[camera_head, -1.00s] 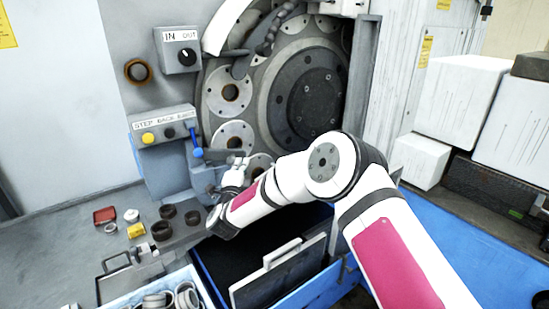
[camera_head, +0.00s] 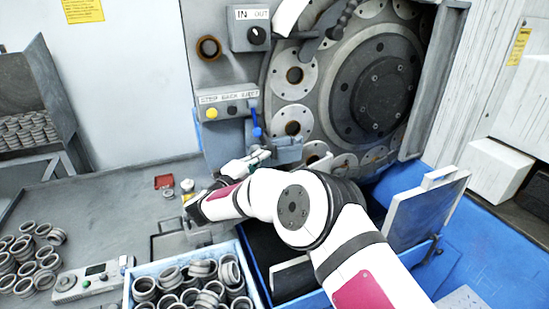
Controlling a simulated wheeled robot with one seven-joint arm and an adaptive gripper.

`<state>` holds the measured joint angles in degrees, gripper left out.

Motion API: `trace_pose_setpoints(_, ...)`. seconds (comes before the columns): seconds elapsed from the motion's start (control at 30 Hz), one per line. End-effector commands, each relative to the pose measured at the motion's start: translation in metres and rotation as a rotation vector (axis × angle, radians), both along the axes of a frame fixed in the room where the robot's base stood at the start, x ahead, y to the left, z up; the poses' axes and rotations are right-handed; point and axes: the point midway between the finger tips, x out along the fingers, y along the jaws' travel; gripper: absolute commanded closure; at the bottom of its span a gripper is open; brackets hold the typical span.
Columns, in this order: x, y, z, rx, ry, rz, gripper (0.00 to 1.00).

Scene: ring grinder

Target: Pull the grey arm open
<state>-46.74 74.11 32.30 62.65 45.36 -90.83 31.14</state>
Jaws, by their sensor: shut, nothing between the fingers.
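A dark grey arm (camera_head: 318,42) runs across the upper left of the grinder's round face (camera_head: 350,85), beside a segmented hose; I take it to be the grey arm. Its upper end is cut off by the frame. My gripper (camera_head: 264,154) is small in view, in front of the grey-blue block below the control box, under the blue lever (camera_head: 257,130). It looks shut and empty, well below and left of the grey arm. Whether it touches the block I cannot tell.
A control box with a black knob (camera_head: 257,35) and a button panel (camera_head: 228,104) stand left of the round face. A tray of metal rings (camera_head: 240,268) is in front. A grey plate with a handle (camera_head: 425,210) rises at the blue bin's right. The left bench has some clear room.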

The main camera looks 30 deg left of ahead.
Motion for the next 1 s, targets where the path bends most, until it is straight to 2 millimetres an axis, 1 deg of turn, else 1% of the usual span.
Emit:
trace_pose_setpoints(0.03, -0.001, 0.006, -0.002, 0.001, 0.000, 0.001, 1.00)
trace_pose_setpoints(0.2, -0.007, 0.020, -0.002, 0.001, -0.001, 0.000, 1.00)
trace_pose_setpoints(0.4, -0.010, 0.031, -0.001, 0.000, -0.001, -0.001, 1.00)
trace_pose_setpoints(0.63, -0.011, 0.036, 0.000, -0.001, -0.001, -0.002, 1.00)
trace_pose_setpoints(1.0, -0.010, 0.036, 0.000, -0.001, -0.002, -0.003, 1.00)
